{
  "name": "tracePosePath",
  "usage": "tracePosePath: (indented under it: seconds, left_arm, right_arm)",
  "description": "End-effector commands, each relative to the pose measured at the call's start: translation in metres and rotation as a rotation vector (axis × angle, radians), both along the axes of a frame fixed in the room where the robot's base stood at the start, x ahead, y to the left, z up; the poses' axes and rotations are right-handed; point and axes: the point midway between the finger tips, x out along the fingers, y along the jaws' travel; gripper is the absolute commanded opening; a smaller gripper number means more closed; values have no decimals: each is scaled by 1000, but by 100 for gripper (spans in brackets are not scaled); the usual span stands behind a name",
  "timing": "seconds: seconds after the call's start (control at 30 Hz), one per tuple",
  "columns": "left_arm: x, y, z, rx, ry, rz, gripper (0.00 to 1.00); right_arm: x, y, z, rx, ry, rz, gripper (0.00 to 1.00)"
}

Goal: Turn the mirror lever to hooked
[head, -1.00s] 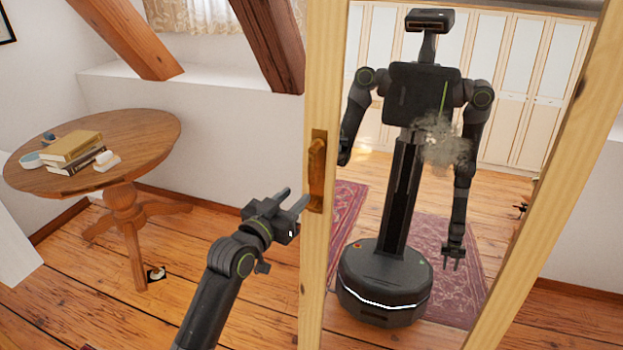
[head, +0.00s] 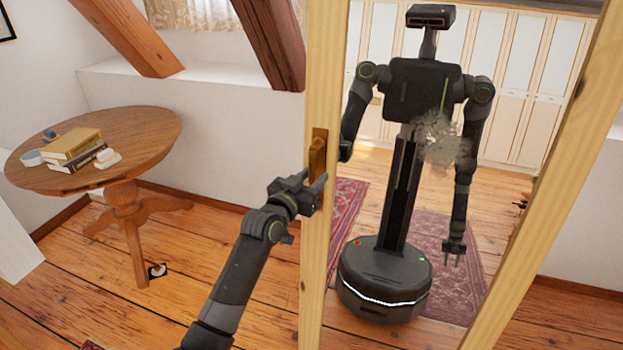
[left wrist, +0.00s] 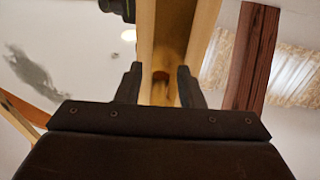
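The mirror lever (head: 318,153) is a small brown upright handle on a brass-coloured plate, on the left post of the pale wooden mirror frame (head: 316,260). My left gripper (head: 316,186) is at the lower end of the lever and hides part of it. In the left wrist view, its two fingers (left wrist: 158,84) are apart, with the post and a brownish part of the lever between and beyond them. I cannot tell whether a finger touches the lever. My right gripper shows only as a reflection in the mirror glass (head: 400,215), hanging low.
A round wooden table (head: 150,130) with books (head: 75,148) stands at the left. A slanted timber brace (head: 272,45) rises behind the mirror's left post. The plank floor (head: 190,245) between table and mirror is mostly clear. The mirror glass has a grey smudge (head: 440,140).

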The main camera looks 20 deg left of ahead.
Motion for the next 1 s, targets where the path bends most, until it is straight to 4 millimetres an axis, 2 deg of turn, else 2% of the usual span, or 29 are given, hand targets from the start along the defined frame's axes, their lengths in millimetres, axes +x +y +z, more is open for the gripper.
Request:
tracePosePath:
  seconds: [0.03, 0.2, 0.27, 0.67, 1.0]
  left_arm:
    - [0, 0, 0, 0, 0, 0, 28]
    - [0, 0, 0, 0, 0, 0, 6]
    - [0, 0, 0, 0, 0, 0, 0]
    - [0, 2, -1, 17, -1, -2, 0]
    - [1, 16, 0, 193, -8, -23, 0]
  right_arm:
    - [0, 0, 0, 0, 0, 0, 36]
    - [0, 0, 0, 0, 0, 0, 36]
    - [0, 0, 0, 0, 0, 0, 36]
    - [0, 2, -2, 2, 0, -1, 36]
    - [0, 3, -15, 3, 0, -1, 36]
